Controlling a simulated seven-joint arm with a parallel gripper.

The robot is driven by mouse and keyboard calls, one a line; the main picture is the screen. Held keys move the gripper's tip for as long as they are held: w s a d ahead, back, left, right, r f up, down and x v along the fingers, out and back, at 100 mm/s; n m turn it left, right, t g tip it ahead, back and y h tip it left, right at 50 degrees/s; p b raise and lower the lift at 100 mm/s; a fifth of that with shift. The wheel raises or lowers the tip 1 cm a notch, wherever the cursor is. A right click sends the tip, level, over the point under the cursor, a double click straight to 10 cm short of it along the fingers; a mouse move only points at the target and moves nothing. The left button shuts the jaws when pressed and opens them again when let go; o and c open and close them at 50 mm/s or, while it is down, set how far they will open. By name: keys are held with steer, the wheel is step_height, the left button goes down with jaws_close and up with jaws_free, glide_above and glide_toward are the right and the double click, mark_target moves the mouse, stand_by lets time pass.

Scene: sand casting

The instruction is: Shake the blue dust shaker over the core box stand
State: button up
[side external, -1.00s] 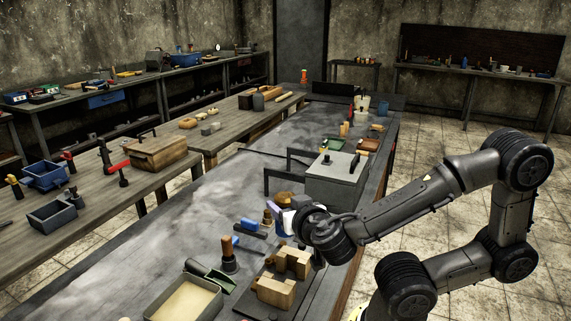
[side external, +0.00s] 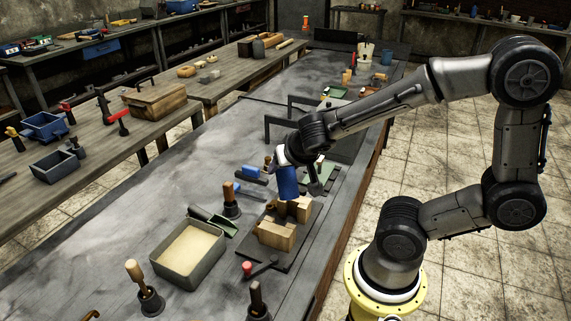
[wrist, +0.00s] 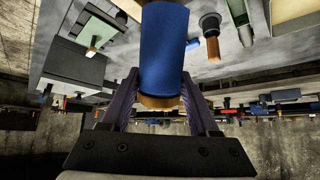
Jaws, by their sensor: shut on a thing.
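The blue dust shaker (side external: 287,183) is a blue cylinder. My gripper (side external: 287,165) is shut on it and holds it in the air, slightly tilted in the side view. In the wrist view the blue shaker (wrist: 163,45) sits between the two dark fingers, with a tan end towards the palm. The core box stand (side external: 262,257) is a dark flat board on the bench, with pale wooden blocks (side external: 275,236) on it. The shaker shows just above the rear blocks and partly covers that area; the exact height gap is hard to tell.
A wooden-handled tool (side external: 230,200) and a grey sand tray (side external: 165,270) stand left of the board. A blue-topped block (side external: 250,171) lies behind. A grey box (side external: 345,145) stands further back. A red-ended tool (side external: 248,268) lies at the front.

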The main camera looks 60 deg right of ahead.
mark_target(289, 193)
steer(key=g+y, duration=0.1)
steer(key=f+g+y, duration=0.1)
steer(key=d+g+y, duration=0.1)
steer(key=shift+w+f, duration=0.35)
steer(key=g+y, duration=0.1)
steer(key=s+a+f+g+y, duration=0.1)
steer(key=a+g+y, duration=0.1)
steer(key=shift+s+f+y, duration=0.25)
steer(key=shift+f+y, duration=0.05)
steer(key=shift+f, duration=0.05)
steer(key=g+y, duration=0.1)
steer(key=s+a+f+g+y, duration=0.1)
steer(key=g+y, duration=0.1)
steer(key=shift+s+a+f, duration=0.3)
steer(key=g+y, duration=0.3)
steer(key=y, duration=0.1)
steer(key=shift+w+d+f, duration=0.2)
steer(key=shift+d+f, duration=0.05)
steer(key=shift+f, duration=0.1)
steer(key=shift+w+d+f+g+y, duration=0.1)
steer(key=shift+f+g+y, duration=0.1)
steer(key=shift+g+y, duration=1.2)
